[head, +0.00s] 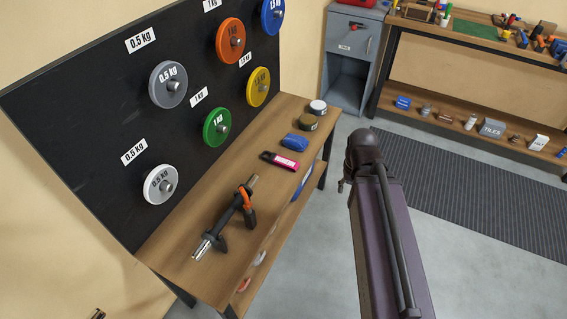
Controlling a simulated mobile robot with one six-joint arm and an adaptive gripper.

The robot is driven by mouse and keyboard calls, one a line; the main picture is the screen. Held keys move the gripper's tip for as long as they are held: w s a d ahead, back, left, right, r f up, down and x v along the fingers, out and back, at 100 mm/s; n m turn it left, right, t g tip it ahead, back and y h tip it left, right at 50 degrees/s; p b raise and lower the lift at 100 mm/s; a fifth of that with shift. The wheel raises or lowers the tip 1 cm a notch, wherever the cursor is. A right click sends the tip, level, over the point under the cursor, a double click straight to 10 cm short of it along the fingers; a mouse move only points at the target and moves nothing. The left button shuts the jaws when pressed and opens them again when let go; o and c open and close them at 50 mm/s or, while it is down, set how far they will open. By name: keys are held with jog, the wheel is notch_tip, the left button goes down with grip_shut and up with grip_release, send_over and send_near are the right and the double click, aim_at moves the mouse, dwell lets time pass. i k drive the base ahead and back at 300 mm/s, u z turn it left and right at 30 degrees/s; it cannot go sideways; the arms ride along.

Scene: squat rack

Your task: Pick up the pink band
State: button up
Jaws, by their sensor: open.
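The pink band (285,161) lies on the wooden bench top, toward its right edge. It is bright pink with dark lettering, and a black part shows at its left end. My arm rises from the bottom right of the head view and hides most of my gripper (343,185). Only a small dark piece of it shows at the arm's left side. It is to the right of the bench and apart from the band. I see nothing held there.
Near the band are a blue bundle (295,142), an olive roll (308,122) and a white-topped roll (318,107). A dumbbell bar (229,220) lies nearer on the bench (190,222). A black board (95,130) with weight plates stands behind. Floor is open on the right.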

aim_at(280, 161)
jog(key=z, duration=0.05)
jog(key=k, duration=0.9)
jog(key=u, duration=0.4)
jog(key=i, duration=1)
jog(key=u, duration=0.05)
